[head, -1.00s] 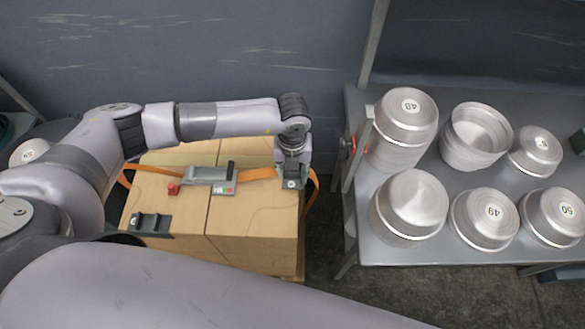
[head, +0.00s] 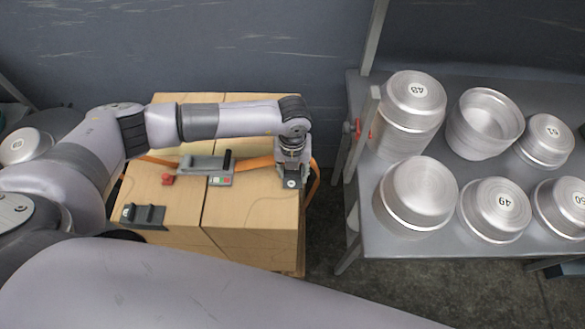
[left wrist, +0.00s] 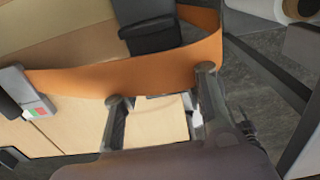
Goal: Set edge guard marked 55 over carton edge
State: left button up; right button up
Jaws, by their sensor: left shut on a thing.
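The carton (head: 258,225) is a tan box with an orange strap (head: 260,162) running across its top and down its right side. In the left wrist view the fingers (left wrist: 160,88) stand by the orange strap (left wrist: 130,78), and the hold itself is unclear. Whether the guard touches the carton cannot be told. My right gripper is out of view.
A grey table (head: 400,247) with several metal pans stands to the right, across a floor gap (head: 325,225).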

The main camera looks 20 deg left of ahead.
pick_arm(q)
jog(key=shift+f, duration=0.1)
jog(key=o, duration=1.3)
notch_tip(320, 180, up, 12)
